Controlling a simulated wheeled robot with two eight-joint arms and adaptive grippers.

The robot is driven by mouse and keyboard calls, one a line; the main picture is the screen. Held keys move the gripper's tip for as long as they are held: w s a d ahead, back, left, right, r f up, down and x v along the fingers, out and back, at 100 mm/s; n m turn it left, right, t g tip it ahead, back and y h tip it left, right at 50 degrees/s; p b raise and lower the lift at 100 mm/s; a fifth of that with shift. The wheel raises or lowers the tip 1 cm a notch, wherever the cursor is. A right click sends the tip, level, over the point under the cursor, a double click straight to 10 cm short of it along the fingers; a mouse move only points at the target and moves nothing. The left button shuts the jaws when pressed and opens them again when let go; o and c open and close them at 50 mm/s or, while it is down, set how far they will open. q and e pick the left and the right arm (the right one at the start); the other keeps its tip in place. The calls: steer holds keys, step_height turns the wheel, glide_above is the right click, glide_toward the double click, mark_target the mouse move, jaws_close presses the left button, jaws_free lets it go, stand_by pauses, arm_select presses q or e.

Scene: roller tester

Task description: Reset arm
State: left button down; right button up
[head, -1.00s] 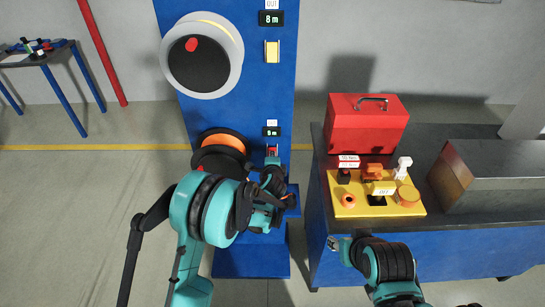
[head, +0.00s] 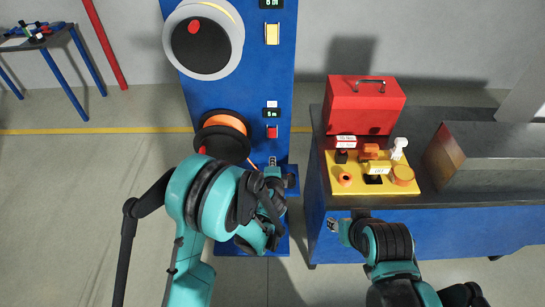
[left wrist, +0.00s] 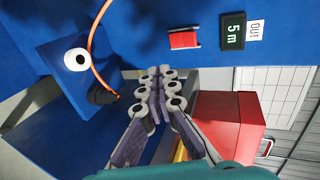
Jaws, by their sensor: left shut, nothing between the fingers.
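My left gripper (head: 272,164) is in front of the blue tester column (head: 245,95), below a red switch (head: 272,132) and apart from it. In the left wrist view its fingers (left wrist: 160,72) are together with nothing between them. The red switch (left wrist: 183,40) also shows there, next to a display (left wrist: 233,31) reading 5 m. My right gripper (head: 333,225) is small and partly hidden by its arm, at the front edge of the bench; its finger state is unclear.
The column carries a large grey-and-black wheel (head: 203,40) and a lower roller with orange line (head: 222,135). On the bench at right (head: 462,218) are a red toolbox (head: 365,104), a yellow control panel (head: 345,183) and a dark grey block (head: 485,150).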

arm_select(q)
steer(key=shift+a+r, duration=0.1)
stand_by(0.4)
steer(key=s+a+r+n+g+y, duration=0.1)
steer(key=s+a+r+n+g, duration=0.2)
steer(key=s+a+r+n, duration=0.75)
steer(key=s+a+n+g, duration=0.1)
steer(key=s+a+n, duration=0.2)
steer(key=s, duration=0.6)
steer(key=s+a+n+g+h, duration=0.1)
steer(key=s+a+n, duration=0.3)
steer(key=s, duration=0.6)
steer(key=shift+s+r+g, duration=0.25)
steer(key=shift+r+g, duration=0.15)
steer(key=shift+g, duration=0.4)
steer(key=shift+n, duration=0.25)
